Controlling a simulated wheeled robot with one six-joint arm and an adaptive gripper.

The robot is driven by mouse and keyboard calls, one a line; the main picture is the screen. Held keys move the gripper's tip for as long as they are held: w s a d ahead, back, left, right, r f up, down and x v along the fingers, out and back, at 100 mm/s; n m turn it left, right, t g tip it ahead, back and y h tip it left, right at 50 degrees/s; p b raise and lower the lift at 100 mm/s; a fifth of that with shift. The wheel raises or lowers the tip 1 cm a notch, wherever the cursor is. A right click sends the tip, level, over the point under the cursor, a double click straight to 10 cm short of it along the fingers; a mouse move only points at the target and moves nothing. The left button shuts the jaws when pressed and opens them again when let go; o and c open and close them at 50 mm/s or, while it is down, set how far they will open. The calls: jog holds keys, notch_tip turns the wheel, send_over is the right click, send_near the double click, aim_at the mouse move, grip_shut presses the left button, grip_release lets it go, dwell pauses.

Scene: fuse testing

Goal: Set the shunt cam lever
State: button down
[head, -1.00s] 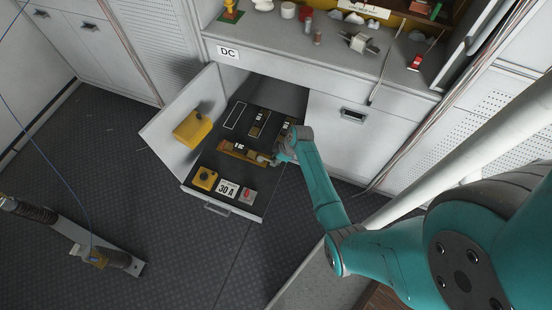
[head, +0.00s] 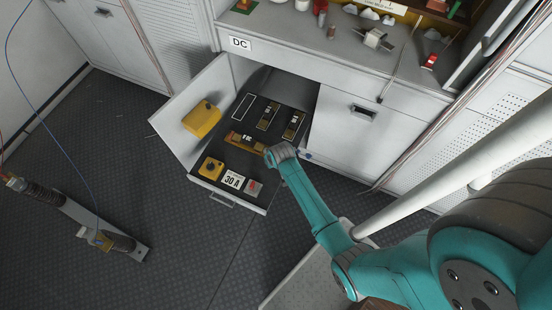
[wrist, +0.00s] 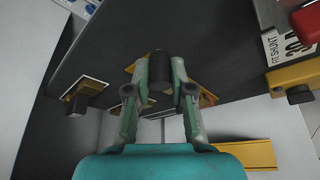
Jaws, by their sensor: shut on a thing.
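The drawer (head: 232,190) stands open under the counter. A brass shunt block (head: 247,143) lies across the middle of its black panel. My gripper (head: 270,158) is at the right end of this block, near the drawer's right side. In the wrist view my gripper (wrist: 160,78) has its two fingers shut around a dark cylindrical knob (wrist: 159,65), which looks like the cam lever's handle. Brass parts (wrist: 206,98) show behind the fingers. In the head view my arm hides the lever, so its angle cannot be told.
A 30 A label (head: 233,180) and a grey block with a red top (head: 254,188) sit at the drawer front. A white pole (head: 420,200) crosses at right. The floor at left holds a metal bar (head: 85,225).

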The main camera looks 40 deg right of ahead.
jog(key=w+a+m, duration=0.1)
jog(key=m+h, duration=0.1)
jog(key=m, duration=0.1)
jog(key=shift+w+a+m+g, duration=0.3)
jog(key=shift+w+a+g, duration=0.05)
jog(key=shift+a+g, duration=0.05)
jog(key=shift+w+a+m+g+h, duration=0.35)
jog(key=shift+w+m, duration=0.15)
jog(key=shift+m, duration=0.55)
jog(key=shift+w+a+m+g+h, duration=0.3)
jog(key=shift+w+m, duration=0.2)
jog(key=shift+m, duration=0.55)
jog(key=shift+d, duration=0.1)
jog(key=c, duration=1)
grip_release()
jog(key=v, duration=1.2)
